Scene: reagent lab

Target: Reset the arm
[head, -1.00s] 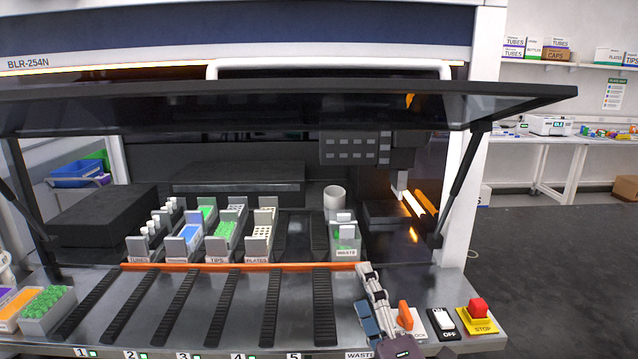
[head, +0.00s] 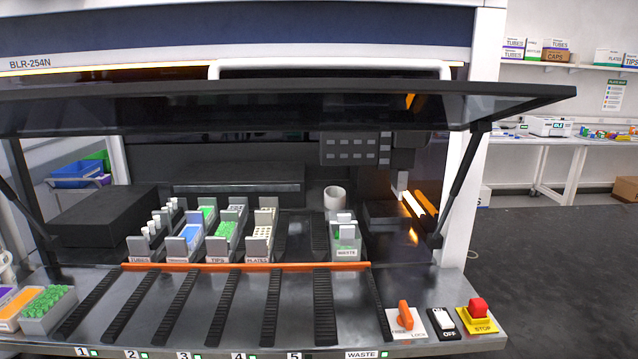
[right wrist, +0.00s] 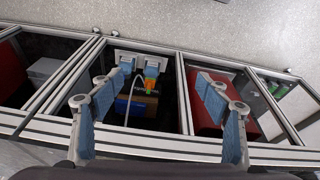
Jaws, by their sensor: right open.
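My right gripper (right wrist: 158,110) shows in the right wrist view with its blue-padded fingers spread wide apart and nothing between them.
On the deck are racks labelled tubes, tips and plates (head: 258,249) and a waste bin (head: 346,240). An orange bar (head: 245,267) crosses the deck. An orange knob (head: 405,315), an off switch (head: 443,320) and a red stop button (head: 478,306) sit at front right.

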